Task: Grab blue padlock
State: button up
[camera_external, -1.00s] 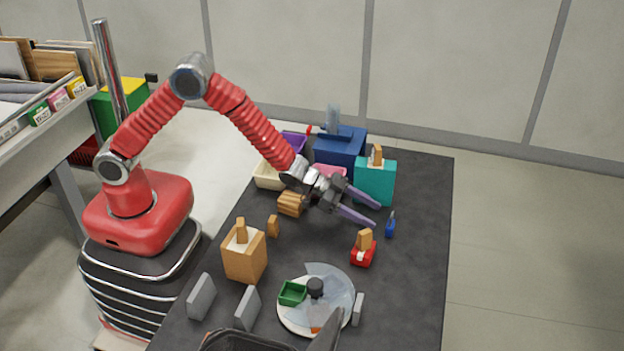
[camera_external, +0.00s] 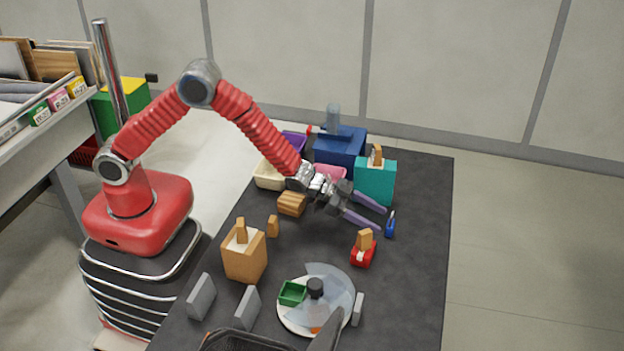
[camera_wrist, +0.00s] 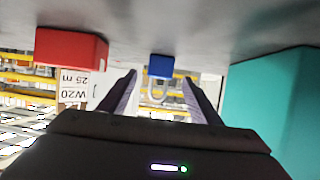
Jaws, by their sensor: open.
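The blue padlock (camera_external: 390,226) stands near the right edge of the dark table, with its pale shackle upward. In the wrist view, which is upside down, the padlock (camera_wrist: 160,67) shows between my two fingers. My gripper (camera_external: 383,218) is open and empty. Its two purple fingers point at the padlock, and the tips are just short of it or beside it; I cannot tell whether they touch.
A teal box (camera_external: 375,183) stands close behind the gripper; it also shows in the wrist view (camera_wrist: 275,105). A red block (camera_external: 362,254) with a wooden piece stands in front; its red side shows in the wrist view (camera_wrist: 70,48). A round plate (camera_external: 290,322) lies nearer the camera.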

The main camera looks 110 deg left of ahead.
aim_at(390, 225)
jog(key=shift+x, duration=2.9)
jog(key=shift+c, duration=0.5)
jog(key=c, duration=1.1)
